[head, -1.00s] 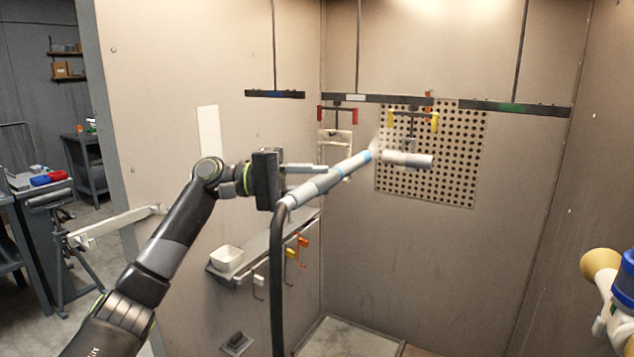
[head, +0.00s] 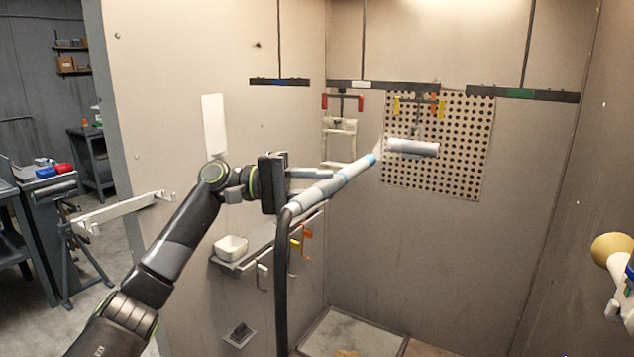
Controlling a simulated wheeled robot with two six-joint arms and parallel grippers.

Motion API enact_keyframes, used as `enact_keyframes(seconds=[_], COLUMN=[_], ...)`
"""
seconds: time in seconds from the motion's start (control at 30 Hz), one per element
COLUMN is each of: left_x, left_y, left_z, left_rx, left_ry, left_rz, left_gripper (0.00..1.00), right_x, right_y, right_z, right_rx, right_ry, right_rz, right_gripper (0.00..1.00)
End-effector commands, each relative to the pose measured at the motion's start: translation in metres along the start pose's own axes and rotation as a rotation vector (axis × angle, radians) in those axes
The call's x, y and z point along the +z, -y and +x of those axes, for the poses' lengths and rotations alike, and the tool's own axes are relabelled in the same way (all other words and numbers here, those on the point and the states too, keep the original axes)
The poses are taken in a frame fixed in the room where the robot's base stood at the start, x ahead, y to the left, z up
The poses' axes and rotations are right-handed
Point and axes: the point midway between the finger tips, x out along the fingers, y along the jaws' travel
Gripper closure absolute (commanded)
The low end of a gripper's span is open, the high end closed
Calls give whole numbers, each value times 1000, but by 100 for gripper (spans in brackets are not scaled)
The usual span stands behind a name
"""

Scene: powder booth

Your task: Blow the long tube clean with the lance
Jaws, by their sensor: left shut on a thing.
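The lance slants up to the right. Its tip is close to the left end of a grey-white tube (head: 415,149) and appears slightly below it. Whether they touch is not clear. A faint whitish haze shows at the tip. The tube hangs nearly level below a hanger with yellow hooks (head: 441,109), in front of the perforated panel. My right gripper is out of view.
A perforated panel (head: 470,180) is on the back wall. Dark rails with blue, white and green labels (head: 520,94) hang overhead. A ledge with a white bowl (head: 231,247) and coloured hooks is on the left wall. A white-and-blue device with a tan cup (head: 611,249) stands at the right edge.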

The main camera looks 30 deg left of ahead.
Motion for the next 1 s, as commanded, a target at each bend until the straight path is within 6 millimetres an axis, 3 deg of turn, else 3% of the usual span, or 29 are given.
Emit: enact_keyframes(seconds=[0.27,1.0], left_x=[2,19], left_y=[2,2], left_z=[6,47], left_rx=[1,1], left_ry=[1,1], left_rz=[0,0], left_gripper=[86,86], right_x=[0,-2], right_y=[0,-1], right_z=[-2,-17], right_rx=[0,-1], right_ry=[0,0], right_rz=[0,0], right_gripper=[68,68])
